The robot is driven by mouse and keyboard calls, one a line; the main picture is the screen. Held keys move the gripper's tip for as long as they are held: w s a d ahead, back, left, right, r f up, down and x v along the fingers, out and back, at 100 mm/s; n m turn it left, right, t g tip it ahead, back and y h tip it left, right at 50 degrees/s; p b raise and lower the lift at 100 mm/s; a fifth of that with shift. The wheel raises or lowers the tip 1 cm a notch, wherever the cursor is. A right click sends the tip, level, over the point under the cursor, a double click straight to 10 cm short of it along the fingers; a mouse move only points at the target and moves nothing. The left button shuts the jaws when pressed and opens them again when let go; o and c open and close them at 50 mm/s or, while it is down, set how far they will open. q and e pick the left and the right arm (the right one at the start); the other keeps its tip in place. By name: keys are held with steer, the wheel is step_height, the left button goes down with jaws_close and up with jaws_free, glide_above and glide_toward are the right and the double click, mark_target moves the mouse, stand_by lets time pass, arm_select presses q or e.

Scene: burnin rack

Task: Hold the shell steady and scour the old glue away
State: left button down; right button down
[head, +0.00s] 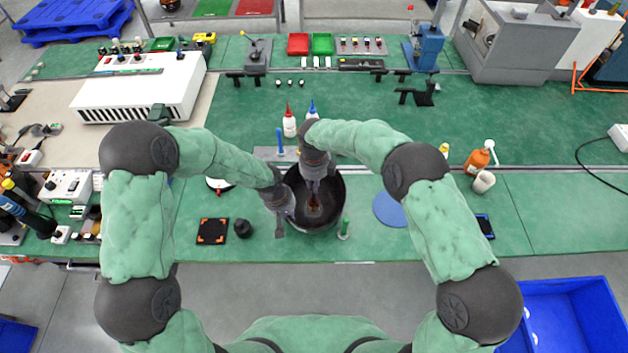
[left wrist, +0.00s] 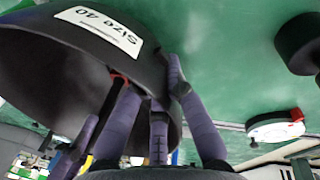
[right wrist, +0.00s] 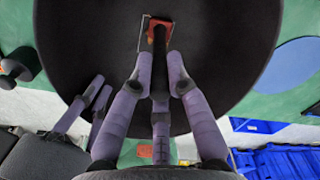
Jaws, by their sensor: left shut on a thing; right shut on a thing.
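The shell (head: 338,190) is a dark, round, bowl-like piece, open side up, at the front of the green bench. Its outer wall with a "Size 40" label (left wrist: 100,30) shows in the left wrist view. My left gripper (head: 287,215) is shut on the shell's left rim, fingers on both sides of the wall. My right gripper (head: 314,190) is shut on a dark-handled tool with a reddish-orange end (right wrist: 158,32), held inside the shell. The dark interior (right wrist: 225,60) fills much of the right wrist view. I cannot make out glue, nor whether the tool touches the surface.
A black mat with orange corners (head: 212,231) and a dark knob (head: 243,228) lie left of the shell. A green-handled tool (head: 344,228) and a blue disc (head: 390,209) are to the right. Two small bottles (head: 289,122) (head: 312,110) stand behind.

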steer(key=s+r, duration=0.4)
steer(key=r, duration=0.4)
steer(key=shift+a, duration=0.4)
stand_by(1.7)
stand_by(0.3)
